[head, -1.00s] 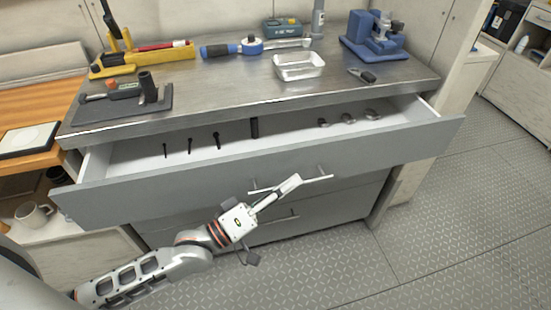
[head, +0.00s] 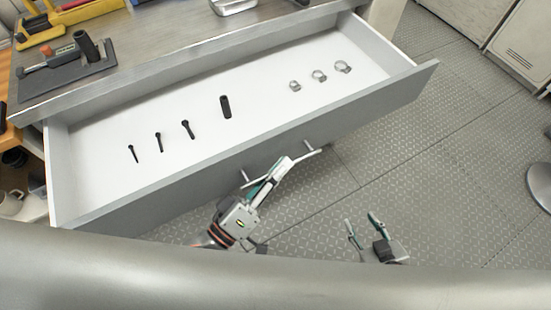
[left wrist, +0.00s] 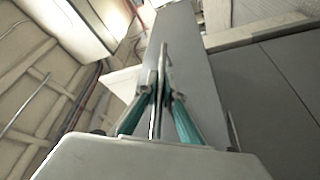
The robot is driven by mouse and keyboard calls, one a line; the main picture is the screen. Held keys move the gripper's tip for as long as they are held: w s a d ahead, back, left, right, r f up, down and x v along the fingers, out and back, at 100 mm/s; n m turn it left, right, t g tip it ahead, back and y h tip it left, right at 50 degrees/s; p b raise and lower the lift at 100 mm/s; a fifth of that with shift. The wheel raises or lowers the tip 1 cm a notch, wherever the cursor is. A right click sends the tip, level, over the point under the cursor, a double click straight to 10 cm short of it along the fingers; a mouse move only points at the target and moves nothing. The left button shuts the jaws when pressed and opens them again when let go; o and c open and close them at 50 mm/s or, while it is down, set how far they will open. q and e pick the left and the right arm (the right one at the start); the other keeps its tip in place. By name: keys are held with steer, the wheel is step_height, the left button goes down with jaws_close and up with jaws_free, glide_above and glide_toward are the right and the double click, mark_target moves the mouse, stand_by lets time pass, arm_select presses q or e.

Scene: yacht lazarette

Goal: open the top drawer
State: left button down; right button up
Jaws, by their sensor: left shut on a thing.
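The top drawer (head: 330,68) is pulled far out from under the metal worktop, showing its white inside. Its grey front (head: 215,172) carries a bar handle (head: 311,150) on two posts. My left gripper (head: 284,166) is shut on the handle near its middle, hiding part of the bar. In the left wrist view, its two fingers (left wrist: 161,92) close around the thin bar, beside the drawer front (left wrist: 182,45). My right gripper (head: 362,216) is open and empty above the floor, to the right of the left gripper and apart from the drawer.
Several dark tools (head: 186,130) and three ring clamps (head: 319,76) lie in the drawer. The worktop (head: 150,50) holds a dark tray (head: 70,68) and a yellow holder (head: 60,22). A mug (head: 10,203) stands at the left.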

arm_select(q)
steer(key=c, duration=2.2)
jaws_free()
steer(key=shift+o, duration=0.2)
steer(key=v, duration=1.2)
steer(key=shift+f, duration=0.1)
